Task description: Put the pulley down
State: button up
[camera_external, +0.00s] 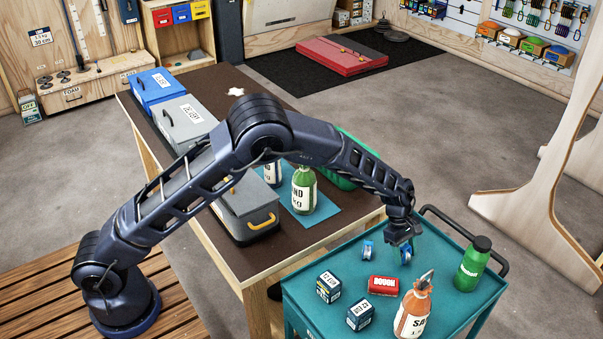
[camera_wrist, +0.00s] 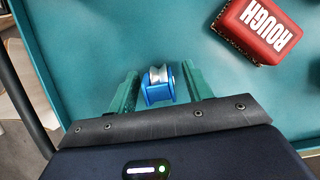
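My gripper (camera_external: 404,240) points down over the teal cart top (camera_external: 335,254). A blue pulley (camera_external: 405,254) with a silver wheel is at its fingertips. In the wrist view the pulley (camera_wrist: 157,86) sits between the two green fingers (camera_wrist: 160,92), which are close on both sides of it. A second blue and silver pulley (camera_external: 368,250) stands on the cart to the left of the gripper and does not show in the wrist view.
A red box (camera_external: 383,285), also in the wrist view (camera_wrist: 260,30), lies nearby. Two dark boxes (camera_external: 329,287) (camera_external: 360,315), an orange bottle (camera_external: 413,310) and a green bottle (camera_external: 473,265) stand on the cart. A black handle (camera_external: 466,238) rises at its right end.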

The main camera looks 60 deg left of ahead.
jog(key=v, duration=1.2)
jog(key=s+a+r+m+t+y, duration=0.1)
jog(key=s+a+r+m, duration=0.3)
jog(key=s+a+r, duration=0.55)
jog(key=s+a+r+m+t, duration=0.1)
jog(key=s+a+r+m, duration=0.45)
jog(key=s+r, duration=0.75)
jog(key=s+a+m+t+y, duration=0.1)
jog(key=s+a, duration=0.3)
jog(key=s, duration=0.6)
jog(key=s+a+m+y, duration=0.1)
jog(key=s+a+m, duration=0.3)
jog(key=s, duration=0.6)
jog(key=s+a+m+t+y, duration=0.1)
jog(key=s+a+m, duration=0.2)
jog(key=s, duration=0.7)
jog(key=shift+s+a+t, duration=0.3)
jog(key=shift+a, duration=0.4)
jog(key=shift+m, duration=0.25)
